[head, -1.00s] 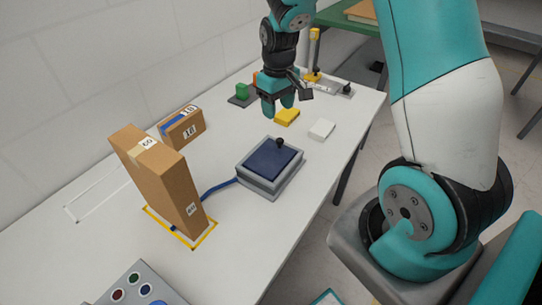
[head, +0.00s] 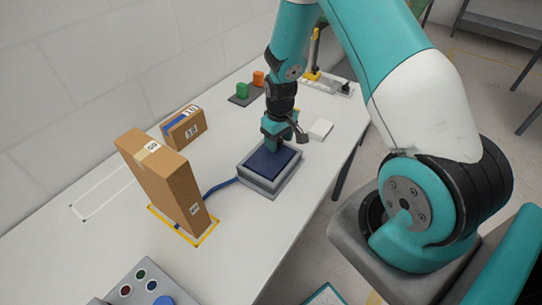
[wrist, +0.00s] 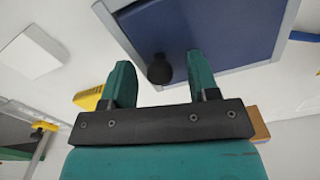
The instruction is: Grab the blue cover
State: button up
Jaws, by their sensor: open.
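The blue cover (head: 268,164) lies flat on a grey box (head: 257,183) on the table. Its black knob (wrist: 160,70) shows in the wrist view near the cover's edge. My gripper (head: 272,143) is over the far edge of the cover. In the wrist view my gripper (wrist: 158,75) is open, with one teal finger on each side of the knob. I cannot tell whether the fingers touch the knob. In the head view the gripper hides the knob.
A tall cardboard box (head: 163,181) stands left in a yellow outline, with a smaller box (head: 184,127) behind it. A white block (head: 321,128) lies right of the gripper. A yellow block (wrist: 90,97) is near the fingers. A button panel (head: 138,287) is at the front.

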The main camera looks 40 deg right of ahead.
grip_shut()
jog(key=shift+r, duration=0.1)
